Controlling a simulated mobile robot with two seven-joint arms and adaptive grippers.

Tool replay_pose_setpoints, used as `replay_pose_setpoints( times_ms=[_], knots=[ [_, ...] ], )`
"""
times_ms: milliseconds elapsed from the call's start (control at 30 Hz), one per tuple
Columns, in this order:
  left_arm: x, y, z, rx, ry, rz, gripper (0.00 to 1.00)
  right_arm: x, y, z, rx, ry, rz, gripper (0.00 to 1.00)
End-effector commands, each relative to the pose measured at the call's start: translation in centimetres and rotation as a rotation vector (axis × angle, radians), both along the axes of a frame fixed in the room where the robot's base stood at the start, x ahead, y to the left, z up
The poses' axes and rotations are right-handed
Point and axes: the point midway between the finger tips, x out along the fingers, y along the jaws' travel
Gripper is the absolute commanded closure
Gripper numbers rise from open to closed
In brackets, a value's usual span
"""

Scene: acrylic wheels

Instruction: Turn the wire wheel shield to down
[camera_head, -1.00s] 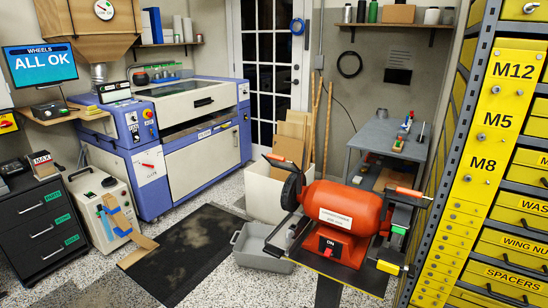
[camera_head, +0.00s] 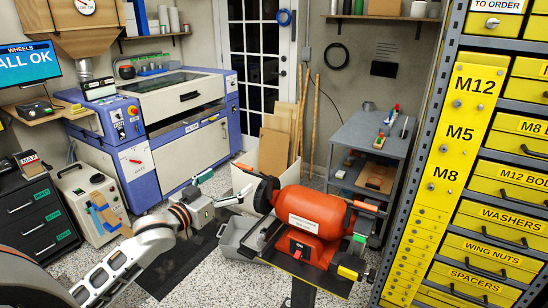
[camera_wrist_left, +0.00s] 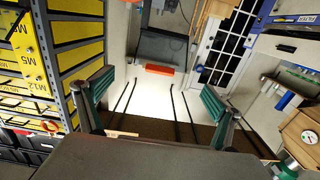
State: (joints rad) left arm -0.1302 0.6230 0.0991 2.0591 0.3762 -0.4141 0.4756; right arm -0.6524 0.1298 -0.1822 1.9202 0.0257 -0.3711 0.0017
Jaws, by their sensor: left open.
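The red bench grinder (camera_head: 306,210) stands on a dark stand, with a dark round wheel (camera_head: 264,194) at its left end. An orange handle (camera_head: 243,166) sticks out above that wheel, and another orange handle (camera_head: 365,206) is at the right end. Which shield is the wire wheel's is not clear. My left gripper (camera_head: 222,188) is open and empty, just left of the dark wheel and below the left handle. My right gripper is not in view.
A grey bin (camera_head: 236,240) stands below the grinder's left side. A box of boards (camera_head: 265,160) is behind it. A grey workbench (camera_head: 375,130) is behind right, and the yellow drawer rack (camera_head: 460,150) closes off the right side.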

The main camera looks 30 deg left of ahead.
Motion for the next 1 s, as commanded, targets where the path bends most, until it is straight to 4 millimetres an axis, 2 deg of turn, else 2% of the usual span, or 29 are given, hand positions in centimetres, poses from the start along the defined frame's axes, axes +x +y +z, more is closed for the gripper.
replay_pose_setpoints(
  times_ms=[33, 100, 267, 500, 700, 1000],
  knots=[
    [0.2, 0.2, 0.9, -0.003, -0.009, 0.000, 0.07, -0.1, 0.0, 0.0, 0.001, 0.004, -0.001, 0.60],
    [0.5, 0.4, 1.4, -0.007, -0.014, 0.001, 0.07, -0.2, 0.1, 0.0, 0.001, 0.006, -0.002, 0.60],
    [1.9, 0.3, 1.3, -0.008, -0.015, 0.002, 0.07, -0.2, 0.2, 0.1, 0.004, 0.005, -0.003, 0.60],
    [5.3, 0.0, 1.4, -0.007, -0.015, 0.002, 0.07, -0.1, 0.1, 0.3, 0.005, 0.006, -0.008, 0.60],
    [7.3, -0.1, 1.3, -0.008, -0.014, 0.002, 0.07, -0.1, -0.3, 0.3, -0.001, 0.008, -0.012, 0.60],
    [8.1, -0.3, 1.2, -0.006, -0.014, 0.001, 0.07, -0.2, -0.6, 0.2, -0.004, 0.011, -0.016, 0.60]
  ],
)
